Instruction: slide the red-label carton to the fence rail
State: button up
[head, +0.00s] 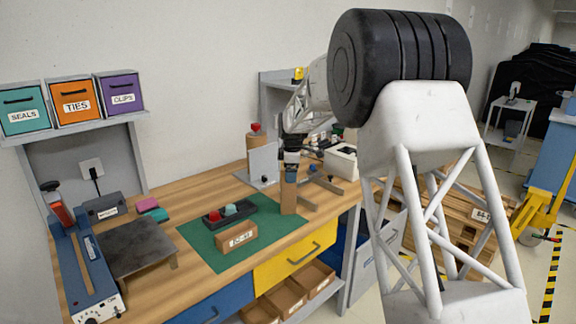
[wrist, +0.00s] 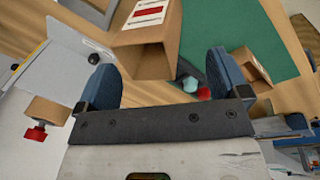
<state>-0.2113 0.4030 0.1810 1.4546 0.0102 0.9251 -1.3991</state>
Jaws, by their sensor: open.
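The red-label carton (wrist: 145,62) is brown, with a white and red label, and shows between my finger pads in the wrist view, closer to the left one. I cannot tell whether a pad touches it. In the head view a tall brown carton (head: 288,198), likely the same one, stands upright at the green mat's right edge, its label not visible. My gripper (wrist: 165,72) is open, pointing down over it; it also shows in the head view (head: 290,172). Low grey-brown bars (head: 322,183) lie right of the carton; I cannot tell surely whether one is the fence rail.
A smaller labelled carton (head: 237,238) lies on the green mat (head: 206,248), in front of a dark block with red and teal knobs (head: 230,211). A grey upright panel (head: 263,163) stands behind. A blue-framed device (head: 85,262) occupies the bench's left end.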

aim_at(288, 193)
jog(key=shift+w+a+r+n+g+h, duration=0.2)
jog(key=shift+w+a+r+g, duration=0.1)
jog(key=shift+w+g, duration=0.25)
jog(key=shift+w+a+r+n+g+h, duration=0.1)
jog(key=shift+w+a+r+n+g, duration=0.15)
jog(key=shift+w+g, duration=0.3)
jog(key=shift+w, duration=0.1)
jog(key=shift+f, duration=0.1)
jog(key=shift+f, duration=3.85)
jog(key=c, duration=1)
jog(key=shift+d, duration=0.1)
